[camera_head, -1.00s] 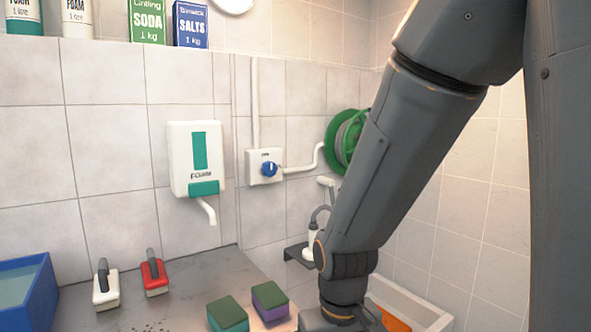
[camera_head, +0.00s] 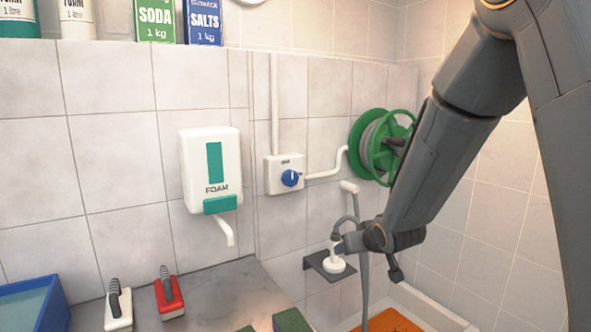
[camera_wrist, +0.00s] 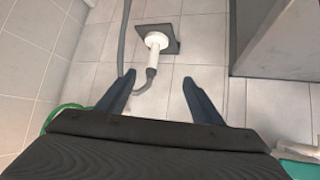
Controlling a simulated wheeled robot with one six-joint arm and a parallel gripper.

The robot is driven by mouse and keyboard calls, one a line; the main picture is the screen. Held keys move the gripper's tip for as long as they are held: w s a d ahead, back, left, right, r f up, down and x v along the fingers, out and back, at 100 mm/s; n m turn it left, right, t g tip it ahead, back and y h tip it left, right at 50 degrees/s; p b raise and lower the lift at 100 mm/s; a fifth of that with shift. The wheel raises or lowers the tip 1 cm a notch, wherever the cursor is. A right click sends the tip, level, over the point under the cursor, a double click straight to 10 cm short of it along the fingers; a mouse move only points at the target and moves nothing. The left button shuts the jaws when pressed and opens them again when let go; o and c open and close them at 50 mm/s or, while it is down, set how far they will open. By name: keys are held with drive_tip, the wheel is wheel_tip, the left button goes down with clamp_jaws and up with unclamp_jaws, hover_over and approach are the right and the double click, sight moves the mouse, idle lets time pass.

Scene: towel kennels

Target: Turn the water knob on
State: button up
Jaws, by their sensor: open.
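The water knob (camera_head: 291,178) is a blue round knob with a white mark, on a white wall box (camera_head: 270,177) right of the foam dispenser. A white pipe runs from the box toward the green hose reel (camera_head: 372,150). My gripper (camera_wrist: 158,78) is open and empty in the wrist view. In the head view my arm's end is below and right of the knob, apart from it, close to the white spray head (camera_head: 334,264) on its dark shelf. The spray head (camera_wrist: 156,42) lies beyond my fingertips in the wrist view. The knob is not visible there.
A white and teal foam dispenser (camera_head: 209,170) hangs left of the knob box. Brushes (camera_head: 168,296), sponges (camera_head: 292,321) and a blue tub (camera_head: 35,305) stand on the counter below. A grey hose (camera_head: 364,275) hangs by the shelf. The wall around the knob is clear.

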drive_tip(key=w+a+r+n+t+y+p, duration=0.2)
drive_tip(key=w+a+r+t+y, duration=0.1)
drive_tip(key=w+a+r, duration=0.35)
drive_tip(key=n+t+y+p, duration=0.2)
drive_tip(key=y+p, duration=0.1)
drive_tip(key=y, duration=0.2)
approach(292, 180)
drive_tip(key=w, duration=0.2)
drive_tip(key=x, duration=0.2)
drive_tip(key=p+x, duration=0.1)
drive_tip(key=x, duration=0.2)
drive_tip(key=p+x, duration=0.1)
drive_tip(key=x, duration=0.1)
drive_tip(key=shift+a+r, duration=0.1)
drive_tip(key=shift+a, duration=0.45)
drive_tip(key=c, duration=1)
